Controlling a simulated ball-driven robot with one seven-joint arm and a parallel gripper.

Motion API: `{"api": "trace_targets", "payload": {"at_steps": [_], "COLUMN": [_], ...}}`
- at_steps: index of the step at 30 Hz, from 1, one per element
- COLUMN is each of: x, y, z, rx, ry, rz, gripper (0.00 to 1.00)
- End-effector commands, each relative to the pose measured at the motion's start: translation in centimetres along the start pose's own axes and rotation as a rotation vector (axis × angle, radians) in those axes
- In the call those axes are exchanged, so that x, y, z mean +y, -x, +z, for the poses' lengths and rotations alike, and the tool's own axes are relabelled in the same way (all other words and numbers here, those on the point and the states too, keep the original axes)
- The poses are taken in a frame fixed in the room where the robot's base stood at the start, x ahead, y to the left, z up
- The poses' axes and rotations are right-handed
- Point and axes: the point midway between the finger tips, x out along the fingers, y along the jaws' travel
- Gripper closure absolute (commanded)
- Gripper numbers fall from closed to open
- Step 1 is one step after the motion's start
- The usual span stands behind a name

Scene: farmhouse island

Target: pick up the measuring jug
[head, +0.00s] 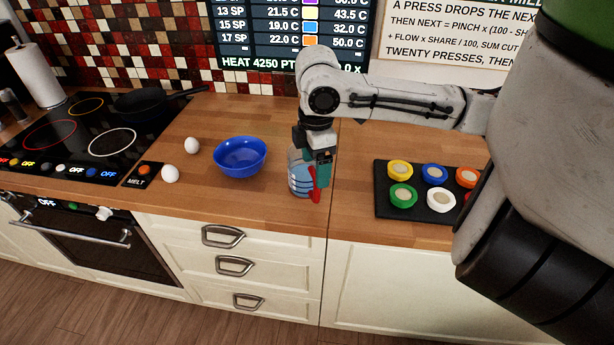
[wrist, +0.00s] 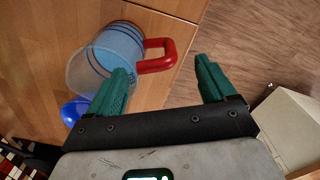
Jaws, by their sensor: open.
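The measuring jug (head: 299,183) stands on the wooden counter near its front edge, right of the blue bowl. It is clear with blue bands and a red handle. My gripper (head: 319,172) is right by it in the head view and partly covers it. In the wrist view the jug (wrist: 117,50) is at the upper left, with its red handle (wrist: 162,56) pointing right, towards the space ahead of my fingers. My open gripper (wrist: 162,82) has green fingers. The left fingertip overlaps the jug's rim in the picture; I cannot tell whether they touch.
A blue bowl (head: 239,157) and two white eggs (head: 191,145) lie left of the jug. A black tray (head: 384,206) with several coloured round pieces is to the right. A cooktop with a black pan (head: 145,102) is at the left. The counter's front edge is close to the jug.

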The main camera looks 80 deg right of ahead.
Motion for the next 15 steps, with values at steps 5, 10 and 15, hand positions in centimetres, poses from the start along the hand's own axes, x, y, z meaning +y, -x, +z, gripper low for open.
{"api": "trace_targets", "payload": {"at_steps": [5,10,15], "x": [0.1,0.1,0.1], "y": [-2.1,-4.4,-5.0], "z": [0.0,0.0,0.0], "rx": [0.001,0.000,0.001], "ry": [-0.003,-0.001,-0.001], "rz": [-0.004,-0.002,0.000], "gripper": [0.16,0.16,0.16]}}
